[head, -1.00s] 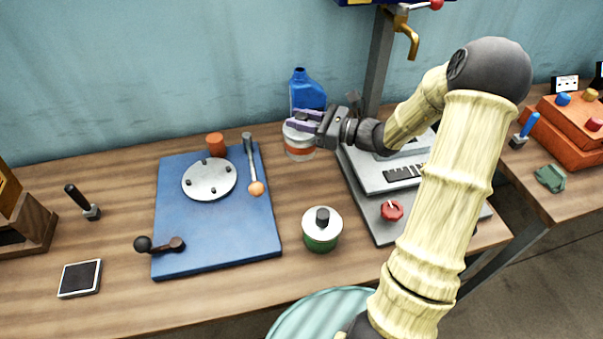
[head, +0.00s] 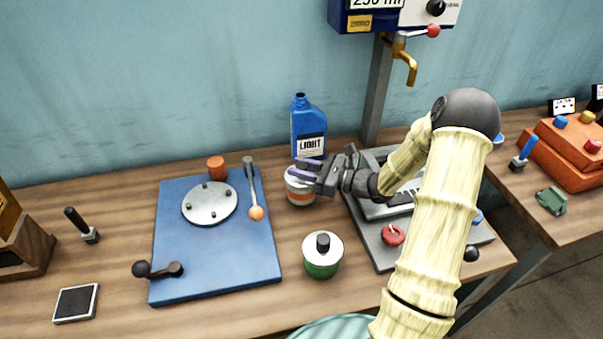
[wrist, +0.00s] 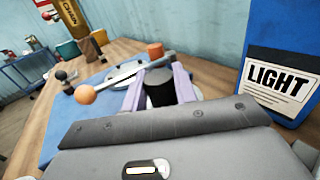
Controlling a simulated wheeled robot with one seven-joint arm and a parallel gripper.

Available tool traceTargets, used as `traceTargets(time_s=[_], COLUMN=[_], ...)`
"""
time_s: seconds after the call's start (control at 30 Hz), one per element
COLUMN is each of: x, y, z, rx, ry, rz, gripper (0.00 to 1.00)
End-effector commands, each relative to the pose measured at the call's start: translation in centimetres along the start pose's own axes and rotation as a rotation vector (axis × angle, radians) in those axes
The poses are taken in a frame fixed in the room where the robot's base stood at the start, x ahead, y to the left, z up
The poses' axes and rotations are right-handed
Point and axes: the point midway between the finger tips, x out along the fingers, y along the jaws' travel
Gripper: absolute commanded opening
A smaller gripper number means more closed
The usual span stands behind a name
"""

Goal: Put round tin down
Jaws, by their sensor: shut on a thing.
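The round tin (head: 300,191), pale with an orange band, is at the back of the wooden table, just right of the blue mat. My gripper (head: 304,169) is shut on its top from the right, with lavender fingers. In the wrist view my gripper (wrist: 158,82) has a finger on each side of a dark round knob (wrist: 160,88). The tin's base is at or very near the tabletop; I cannot tell whether it touches. The fingers hide part of its top.
A blue bottle (head: 309,122) marked LIGHT stands just behind the tin. A green tin (head: 321,263) with a black knob stands in front. The blue mat (head: 215,255) lies left, a grey device (head: 372,235) right. Bare wood (head: 290,225) shows between mat and device.

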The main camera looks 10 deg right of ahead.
Motion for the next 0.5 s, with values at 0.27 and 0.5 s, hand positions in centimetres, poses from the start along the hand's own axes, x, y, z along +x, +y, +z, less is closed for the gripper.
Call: traceTargets(time_s=[0.27, 0.5], x=[0.1, 0.0], y=[0.0, 0.0], z=[-1.9, -2.2], rx=[-0.003, -0.002], ry=[-0.002, -0.002], rz=[0.001, 0.001], gripper=[0.00, 0.00])
